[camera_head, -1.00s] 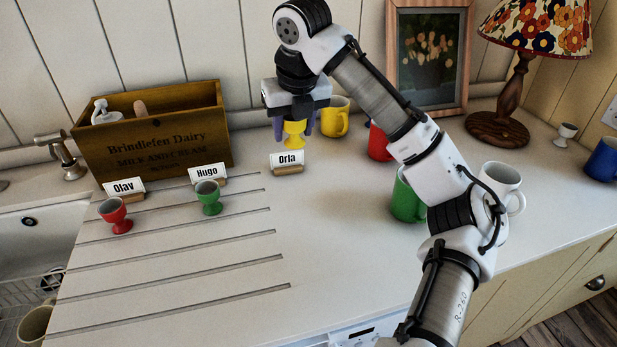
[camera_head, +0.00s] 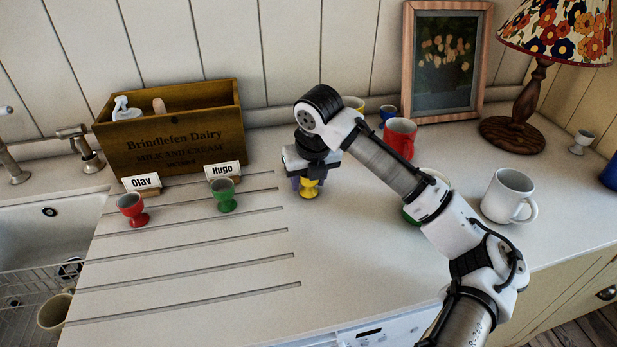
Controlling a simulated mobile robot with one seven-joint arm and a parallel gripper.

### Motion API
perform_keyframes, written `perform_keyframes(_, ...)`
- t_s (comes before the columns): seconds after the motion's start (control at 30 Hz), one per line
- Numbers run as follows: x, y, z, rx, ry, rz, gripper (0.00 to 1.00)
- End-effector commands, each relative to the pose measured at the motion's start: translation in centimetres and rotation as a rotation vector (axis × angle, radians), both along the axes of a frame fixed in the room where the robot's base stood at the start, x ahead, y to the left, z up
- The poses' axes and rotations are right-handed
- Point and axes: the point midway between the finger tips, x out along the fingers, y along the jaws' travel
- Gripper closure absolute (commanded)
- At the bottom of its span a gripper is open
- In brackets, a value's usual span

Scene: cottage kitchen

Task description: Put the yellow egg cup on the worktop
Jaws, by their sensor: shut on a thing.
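The yellow egg cup (camera_head: 309,189) is held in my gripper (camera_head: 308,184), which points down at the middle of the worktop (camera_head: 350,262). My gripper is shut on the cup, and its fingers partly cover it. The cup is upright and low over the worktop, right of the grooves. I cannot tell whether its foot touches the surface. The Orla name card is hidden from view, with my arm over that area.
A red egg cup (camera_head: 132,209) stands by the Olav card (camera_head: 142,182), a green one (camera_head: 224,194) by the Hugo card (camera_head: 223,170). A wooden box (camera_head: 172,140) stands behind. A red mug (camera_head: 400,137) and white mug (camera_head: 508,195) stand right. The front worktop is clear.

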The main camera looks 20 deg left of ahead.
Motion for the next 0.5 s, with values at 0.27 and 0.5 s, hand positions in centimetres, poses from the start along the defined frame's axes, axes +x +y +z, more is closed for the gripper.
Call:
perform_keyframes(0.27, 0.01, -0.01, -0.27, 0.0, 0.0, 0.0, 0.47)
perform_keyframes(0.5, 0.01, 0.0, -0.25, -0.001, 0.001, 0.0, 0.35)
